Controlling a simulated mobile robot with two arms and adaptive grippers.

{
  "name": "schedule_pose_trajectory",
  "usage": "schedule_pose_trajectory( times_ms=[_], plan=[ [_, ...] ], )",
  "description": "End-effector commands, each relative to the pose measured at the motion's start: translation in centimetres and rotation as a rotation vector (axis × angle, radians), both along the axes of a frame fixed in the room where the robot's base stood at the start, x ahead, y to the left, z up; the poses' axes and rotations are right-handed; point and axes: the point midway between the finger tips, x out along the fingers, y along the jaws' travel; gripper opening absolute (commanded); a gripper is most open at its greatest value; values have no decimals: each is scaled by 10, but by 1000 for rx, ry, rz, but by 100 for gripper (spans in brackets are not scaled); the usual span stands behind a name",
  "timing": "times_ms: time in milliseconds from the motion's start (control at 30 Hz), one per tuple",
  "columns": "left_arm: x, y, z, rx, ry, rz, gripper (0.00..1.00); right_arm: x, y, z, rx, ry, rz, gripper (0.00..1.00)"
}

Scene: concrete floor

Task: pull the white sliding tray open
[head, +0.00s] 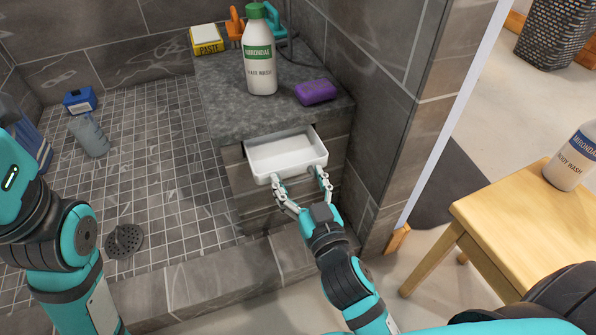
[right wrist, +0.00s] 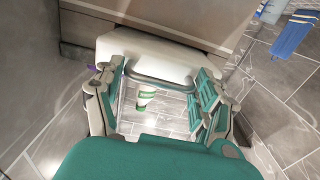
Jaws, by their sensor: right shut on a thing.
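The white sliding tray (head: 285,152) sticks out of the front of the tiled ledge, just under its stone top. It is partly out, and its empty inside shows. My right gripper (head: 301,177) is at the tray's front, with one finger toward each side, shut on the tray. In the right wrist view, the tray's pale front (right wrist: 160,55) lies beyond my fingers, with a grey bar-like handle (right wrist: 158,79) between them. The exact contact at the fingertips is hard to see. My left arm shows at the left of the head view, but its gripper is out of view.
On the ledge top (head: 222,95) stand a hair wash bottle (head: 261,60), a purple soap bar (head: 315,92) and a yellow paste box (head: 206,40). A wooden stool (head: 500,215) with a body wash bottle (head: 574,160) is at the right.

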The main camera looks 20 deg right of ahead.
Motion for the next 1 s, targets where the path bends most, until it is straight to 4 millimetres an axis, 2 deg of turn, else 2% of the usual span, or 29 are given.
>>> schedule_pose_trajectory(
  times_ms=[133, 433, 467, 500, 600, 867, 1000],
  plan=[
    [3, 0, 0, 0, 10, 0, 100, -8, 2, 4, 11, -7, 5, 15],
    [3, 0, -1, 0, 11, -1, 100, -9, 2, 4, 11, -10, 7, 15],
    [3, 0, -1, 0, 11, -1, 100, -9, 2, 4, 11, -10, 7, 74],
    [3, 0, -1, 0, 11, -1, 100, -9, 2, 4, 11, -10, 7, 79],
    [3, -1, -1, 0, 11, -1, 100, -9, 2, 4, 8, -10, 6, 92],
    [2, 0, 0, 0, 10, -1, 100, -9, 1, 3, 4, -7, 3, 92],
    [2, 0, 0, -1, 9, -2, 100, -17, 1, 1, 5, -5, 3, 92]
  ],
)
